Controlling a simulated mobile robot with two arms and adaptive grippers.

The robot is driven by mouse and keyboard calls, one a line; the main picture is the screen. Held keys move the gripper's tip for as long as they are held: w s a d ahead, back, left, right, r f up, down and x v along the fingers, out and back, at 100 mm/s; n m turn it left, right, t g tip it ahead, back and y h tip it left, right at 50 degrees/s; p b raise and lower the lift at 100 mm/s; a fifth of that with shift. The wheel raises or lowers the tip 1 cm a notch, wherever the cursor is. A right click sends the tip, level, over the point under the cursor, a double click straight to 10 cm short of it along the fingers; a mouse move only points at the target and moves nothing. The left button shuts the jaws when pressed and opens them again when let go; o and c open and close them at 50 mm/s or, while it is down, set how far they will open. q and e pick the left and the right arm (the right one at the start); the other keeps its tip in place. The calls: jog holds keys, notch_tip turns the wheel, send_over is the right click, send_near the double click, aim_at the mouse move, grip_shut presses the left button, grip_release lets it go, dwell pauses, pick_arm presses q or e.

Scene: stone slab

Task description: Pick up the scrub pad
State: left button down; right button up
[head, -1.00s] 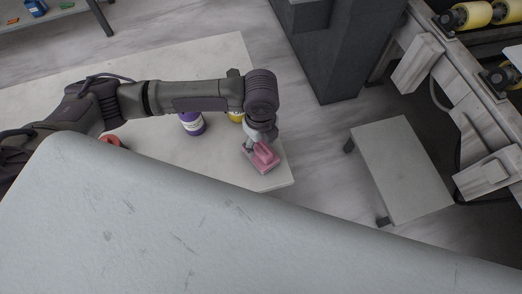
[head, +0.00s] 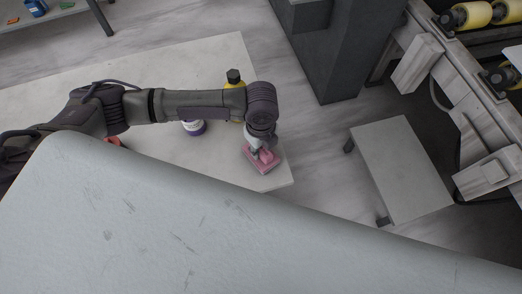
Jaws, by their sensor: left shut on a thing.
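The pink scrub pad (head: 262,165) is near the right corner of the pale stone slab (head: 215,63) in the head view. It has a raised grip on top. My left gripper (head: 262,152) comes down over the pad from above and is shut on its raised part. The wrist hides part of the pad. I cannot tell whether the pad's underside touches the slab. My right gripper is not in view.
A red item (head: 113,140) is partly hidden at left. A low grey platform (head: 402,168) stands right, across open floor.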

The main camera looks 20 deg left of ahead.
pick_arm(q)
jog(key=shift+r, duration=0.1)
jog(key=shift+r, duration=0.6)
notch_tip(320, 180, up, 3)
jog(key=shift+w+f, duration=0.1)
jog(key=s+d+r, duration=0.1)
jog(key=d+r, duration=0.2)
jog(key=d, duration=0.2)
jog(key=s+d+r+b, duration=0.1)
jog(key=d+r, duration=0.3)
jog(key=d, duration=0.2)
jog(key=shift+s+d, duration=0.25)
